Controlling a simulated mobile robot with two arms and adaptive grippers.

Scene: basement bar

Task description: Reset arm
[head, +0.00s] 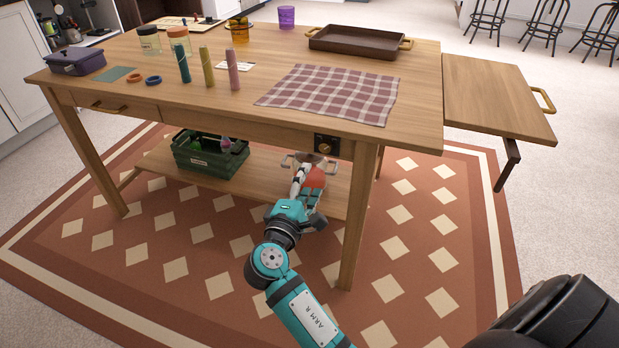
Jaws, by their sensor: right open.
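My right arm, teal and labelled ARM R, reaches in from the bottom of the head view toward the space under the table. My right gripper (303,172) is open beside the lower shelf (270,190), below the table's front edge. A red-orange item (315,178) shows right at its fingers. A metal pan with side handles (308,158) shows just behind. I cannot tell whether the fingers touch either one. My left gripper is not in view.
The wooden table (250,70) stands on a patterned rug (210,235), its front leg (358,215) close right of my arm. A green crate (210,153) sits on the shelf. A side leaf (490,90) sticks out right.

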